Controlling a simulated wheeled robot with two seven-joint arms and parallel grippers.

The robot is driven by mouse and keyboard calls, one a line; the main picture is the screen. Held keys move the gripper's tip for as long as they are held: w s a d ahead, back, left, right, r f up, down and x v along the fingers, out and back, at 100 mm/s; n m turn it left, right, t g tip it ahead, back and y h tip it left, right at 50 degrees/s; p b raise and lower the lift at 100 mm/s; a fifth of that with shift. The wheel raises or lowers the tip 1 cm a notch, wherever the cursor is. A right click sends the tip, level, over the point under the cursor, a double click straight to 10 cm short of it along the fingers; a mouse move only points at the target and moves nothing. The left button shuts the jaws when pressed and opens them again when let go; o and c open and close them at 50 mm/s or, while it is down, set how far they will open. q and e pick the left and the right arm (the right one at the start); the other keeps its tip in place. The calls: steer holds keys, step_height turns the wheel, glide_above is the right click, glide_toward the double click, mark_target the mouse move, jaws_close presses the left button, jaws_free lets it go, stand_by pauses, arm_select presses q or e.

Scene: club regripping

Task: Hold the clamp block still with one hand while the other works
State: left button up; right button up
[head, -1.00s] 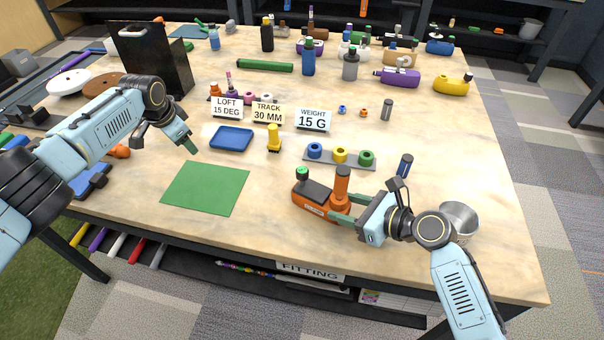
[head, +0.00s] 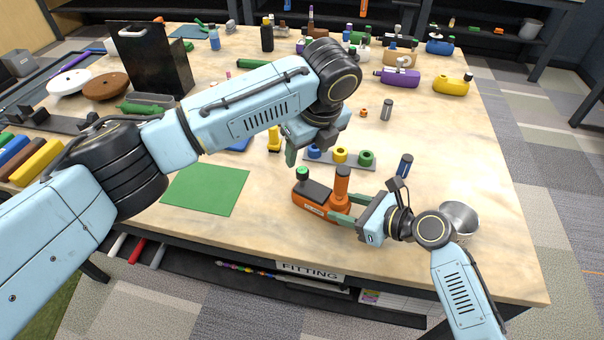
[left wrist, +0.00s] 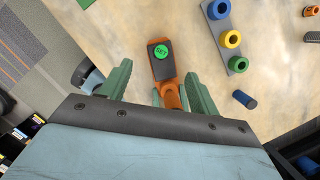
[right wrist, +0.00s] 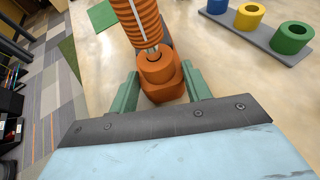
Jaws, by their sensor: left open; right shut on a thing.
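The clamp block (head: 313,204) is orange with a dark top, a green knob (head: 302,174) and an upright orange post (head: 342,182). It sits on the table near the front edge. My right gripper (head: 342,209) is shut on the clamp block from the right; the right wrist view shows its fingers on both sides of the orange body (right wrist: 164,80). My left gripper (head: 298,150) is open and empty above and behind the clamp block. In the left wrist view the green knob, marked "SET" (left wrist: 161,51), shows ahead, between and beyond the open fingers (left wrist: 160,90).
A grey rack with blue, yellow and green rings (head: 340,155) stands behind the clamp block. A dark blue cylinder (head: 405,165) and a metal cup (head: 459,218) are to the right. A green mat (head: 205,190) lies left. My left arm hides the sign cards.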

mark_target(303, 170)
arm_select(q)
steer(key=x, duration=0.9)
steer(key=shift+w+f, duration=0.1)
steer(key=shift+f, duration=0.3)
steer(key=c, duration=1.1)
steer(key=n, duration=0.2)
steer(key=shift+n+y, duration=0.3)
steer(key=shift+n, duration=0.1)
steer(key=n+g, duration=0.1)
steer(key=n, duration=0.3)
steer(key=shift+y, duration=0.3)
steer(key=n+g, duration=0.1)
steer(key=n, duration=0.4)
